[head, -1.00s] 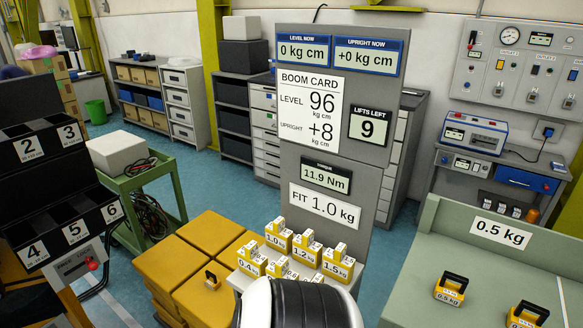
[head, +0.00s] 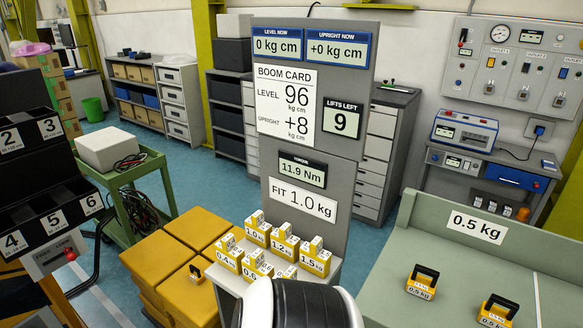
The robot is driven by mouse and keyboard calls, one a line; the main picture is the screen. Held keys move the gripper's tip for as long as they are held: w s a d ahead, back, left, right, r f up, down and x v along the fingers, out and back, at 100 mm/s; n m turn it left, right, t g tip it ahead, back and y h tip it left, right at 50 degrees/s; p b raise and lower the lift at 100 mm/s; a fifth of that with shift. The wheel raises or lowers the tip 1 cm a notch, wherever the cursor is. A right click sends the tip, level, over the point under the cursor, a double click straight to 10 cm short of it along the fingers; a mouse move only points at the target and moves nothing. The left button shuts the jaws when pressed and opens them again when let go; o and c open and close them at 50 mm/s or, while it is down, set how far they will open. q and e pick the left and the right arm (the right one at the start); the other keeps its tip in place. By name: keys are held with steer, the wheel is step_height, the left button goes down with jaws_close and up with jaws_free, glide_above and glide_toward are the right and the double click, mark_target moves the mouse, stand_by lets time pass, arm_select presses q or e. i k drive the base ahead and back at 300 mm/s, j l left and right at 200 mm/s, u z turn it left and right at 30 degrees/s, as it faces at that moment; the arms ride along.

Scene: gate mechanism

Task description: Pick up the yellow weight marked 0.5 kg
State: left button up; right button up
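Two yellow weights with black handles stand on the grey-green bench at the right: one (head: 422,283) is marked 0.5 kg, and another (head: 497,312) nearer the bottom edge seems marked the same. A sign (head: 477,226) reading 0.5 kg is on the bench's back wall. The weights stand apart from each other, and nothing touches them. Neither of my grippers shows in the head view. A rounded white and black part, seemingly of my own arm, fills the bottom middle and hides the front of the weight shelf.
A grey panel (head: 340,190) reads FIT 1.0 kg and 9 lifts left. Several yellow weights (head: 285,248) sit on its shelf. Yellow blocks (head: 150,263), a black numbered rack (head: 40,150) and a green cart (head: 165,185) stand left. The bench surface (head: 455,265) around the 0.5 kg weights is mostly clear.

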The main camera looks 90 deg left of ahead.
mark_target(195, 276)
steer(key=i+u, duration=0.1)
steer(key=u, duration=0.35)
steer(key=i+l+u, duration=0.1)
steer(key=u, duration=0.35)
steer(key=l+u, duration=0.15)
steer(key=u, duration=2.65)
steer(key=i+l, duration=0.05)
